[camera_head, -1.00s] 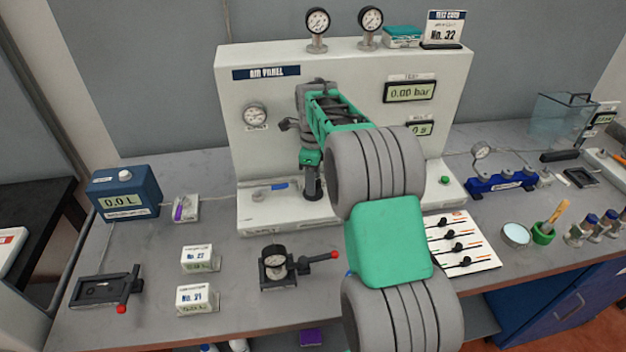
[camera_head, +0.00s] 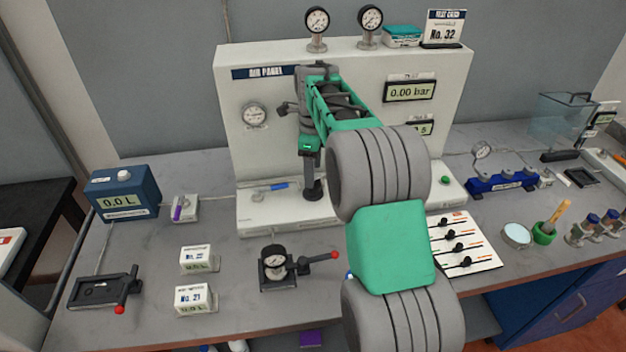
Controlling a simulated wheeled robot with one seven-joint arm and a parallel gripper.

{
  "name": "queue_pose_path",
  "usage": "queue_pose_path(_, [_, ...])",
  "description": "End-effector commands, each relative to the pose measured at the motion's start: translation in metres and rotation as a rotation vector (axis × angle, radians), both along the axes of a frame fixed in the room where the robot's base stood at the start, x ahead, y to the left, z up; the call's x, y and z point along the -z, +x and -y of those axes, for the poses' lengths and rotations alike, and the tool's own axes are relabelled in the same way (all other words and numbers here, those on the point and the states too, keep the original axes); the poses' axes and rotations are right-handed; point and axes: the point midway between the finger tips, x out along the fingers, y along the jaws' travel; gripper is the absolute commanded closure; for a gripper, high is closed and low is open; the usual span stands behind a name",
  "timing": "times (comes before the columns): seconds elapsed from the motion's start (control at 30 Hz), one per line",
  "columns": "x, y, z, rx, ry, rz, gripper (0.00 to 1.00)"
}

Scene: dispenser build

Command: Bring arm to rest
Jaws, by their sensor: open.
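My arm reaches from the lower right toward the air panel (camera_head: 450,130), its green and grey links covering part of the panel. My gripper (camera_head: 310,166) is at the far end, pointing down in front of the panel, just above its white base ledge. It is open, and I see nothing held in it. Its fingers are small and dark and overlap a dark upright post (camera_head: 314,188) on the ledge. I cannot tell whether they touch it.
A blue-handled valve (camera_head: 279,186) lies left of the post. A red-tipped lever device (camera_head: 275,265), two white card boxes (camera_head: 194,299) and a blue meter (camera_head: 125,195) stand on the grey bench. A slider board (camera_head: 468,262) and blue manifold (camera_head: 500,182) are at right.

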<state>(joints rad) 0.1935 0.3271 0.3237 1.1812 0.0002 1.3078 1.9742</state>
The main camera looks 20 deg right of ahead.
Motion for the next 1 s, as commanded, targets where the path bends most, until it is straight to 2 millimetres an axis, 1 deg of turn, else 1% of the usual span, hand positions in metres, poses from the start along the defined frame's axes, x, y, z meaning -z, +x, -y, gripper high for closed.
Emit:
queue_pose_path(0.1, [-0.022,0.000,0.000,0.000,0.000,0.002,0.37])
queue_pose_path(0.2, [-0.034,0.000,0.000,0.000,0.000,0.000,0.37])
queue_pose_path(0.3, [-0.038,0.000,0.000,0.001,0.000,-0.001,0.37])
queue_pose_path(0.67, [-0.040,-0.002,-0.002,-0.021,-0.001,0.003,0.37])
queue_pose_path(0.77, [-0.051,-0.017,-0.013,-0.175,-0.008,0.027,0.37])
queue_pose_path(0.83, [-0.061,-0.038,-0.027,-0.385,-0.022,0.058,0.37])
queue_pose_path(0.87, [-0.065,-0.050,-0.035,-0.497,-0.033,0.075,0.37])
queue_pose_path(0.9, [-0.069,-0.067,-0.045,-0.659,-0.049,0.097,0.37])
queue_pose_path(0.93, [-0.071,-0.081,-0.052,-0.783,-0.065,0.113,0.37])
queue_pose_path(0.97, [-0.071,-0.096,-0.059,-0.910,-0.082,0.127,0.37])
queue_pose_path(1.0, [-0.069,-0.115,-0.067,-1.076,-0.109,0.144,0.37])
